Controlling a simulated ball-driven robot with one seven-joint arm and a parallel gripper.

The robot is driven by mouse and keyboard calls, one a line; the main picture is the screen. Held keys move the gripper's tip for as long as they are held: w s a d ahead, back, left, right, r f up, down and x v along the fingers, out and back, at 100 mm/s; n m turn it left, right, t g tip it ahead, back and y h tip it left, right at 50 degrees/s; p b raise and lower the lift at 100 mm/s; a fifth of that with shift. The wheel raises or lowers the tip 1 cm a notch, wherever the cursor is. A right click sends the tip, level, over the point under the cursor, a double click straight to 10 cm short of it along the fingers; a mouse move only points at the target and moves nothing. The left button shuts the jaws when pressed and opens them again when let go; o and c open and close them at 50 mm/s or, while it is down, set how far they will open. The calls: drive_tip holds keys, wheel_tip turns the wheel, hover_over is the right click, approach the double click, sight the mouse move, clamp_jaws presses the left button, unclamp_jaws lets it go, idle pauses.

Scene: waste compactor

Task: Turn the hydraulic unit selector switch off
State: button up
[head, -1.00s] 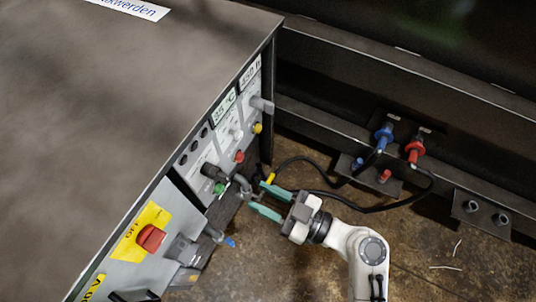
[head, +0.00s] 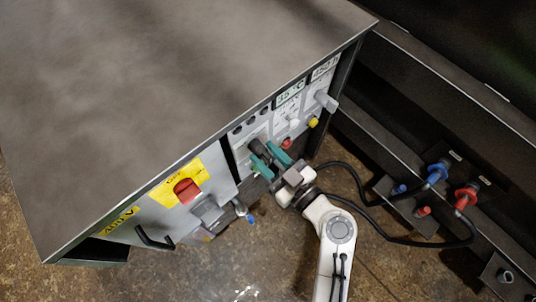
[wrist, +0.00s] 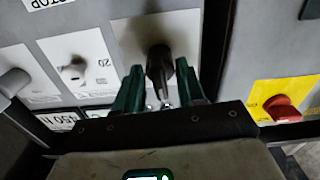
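A black selector knob (wrist: 160,62) on a pale plate shows in the wrist view, just ahead of and between my fingertips. In the head view the knob (head: 257,146) is partly hidden by my fingers. My gripper (head: 264,157) is open, its two green fingers reaching toward the cabinet front. In the wrist view the fingers (wrist: 159,80) stand on either side of the knob, with a visible gap. I cannot tell whether they touch it. The knob's label is not readable, so I cannot confirm that it is the hydraulic unit selector.
A red rotary switch on a yellow plate (head: 187,190) sits left of my gripper. Red (head: 287,143) and yellow (head: 313,122) buttons and a grey knob (head: 326,100) are to the right. Black hoses (head: 345,180) and blue and red couplings (head: 437,173) lie farther right.

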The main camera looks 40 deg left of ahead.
drive_tip(key=c, duration=0.7)
drive_tip(key=shift+f+b, duration=0.15)
drive_tip(key=shift+b, duration=0.25)
drive_tip(key=shift+m, duration=0.3)
drive_tip(key=o, duration=0.7)
